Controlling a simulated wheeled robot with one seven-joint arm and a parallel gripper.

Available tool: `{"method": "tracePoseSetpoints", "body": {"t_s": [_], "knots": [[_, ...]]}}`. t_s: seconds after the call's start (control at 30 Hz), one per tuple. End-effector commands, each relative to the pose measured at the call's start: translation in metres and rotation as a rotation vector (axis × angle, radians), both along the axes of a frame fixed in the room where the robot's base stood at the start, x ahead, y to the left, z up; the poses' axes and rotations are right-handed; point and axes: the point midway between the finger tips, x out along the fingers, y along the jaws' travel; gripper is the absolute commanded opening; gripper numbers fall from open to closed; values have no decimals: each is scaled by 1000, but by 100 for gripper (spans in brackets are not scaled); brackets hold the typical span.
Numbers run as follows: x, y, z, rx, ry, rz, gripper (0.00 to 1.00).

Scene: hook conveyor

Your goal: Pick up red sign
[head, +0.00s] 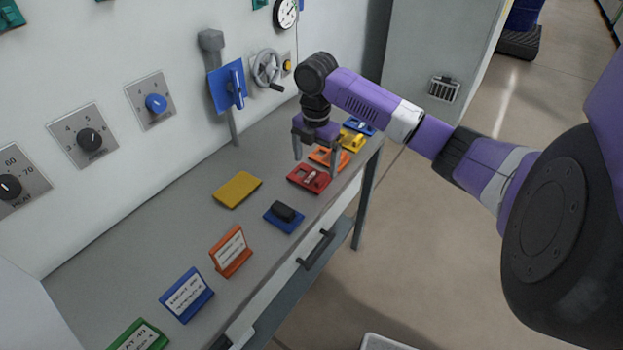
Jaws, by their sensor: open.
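A red piece (304,186), most likely the red sign, lies flat on the grey bench with a small pale part on its top. My gripper (315,164) is above it, pointing down with its two fingers spread apart and nothing between them. The fingertips look a little higher than the red piece and slightly beyond it; I cannot tell the exact gap. An orange piece (321,158) lies just past the red one, partly behind a finger.
Yellow (352,143) and blue (359,126) pieces lie farther along the bench (150,240). Nearer are a yellow plate (238,189), a blue piece with a black block (284,217), and tilted orange (231,251), blue (186,295) and green (138,337) labelled signs. A wall with knobs stands behind.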

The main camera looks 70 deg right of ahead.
Motion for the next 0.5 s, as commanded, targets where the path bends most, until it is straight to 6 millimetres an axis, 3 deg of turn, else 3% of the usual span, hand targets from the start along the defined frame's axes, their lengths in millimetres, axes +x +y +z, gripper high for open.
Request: {"method": "tracePoseSetpoints", "body": {"t_s": [0.3,0.5], "knots": [[-1,5,-41,0,1,-3,93],[-1,5,-50,-1,-1,-2,93]]}}
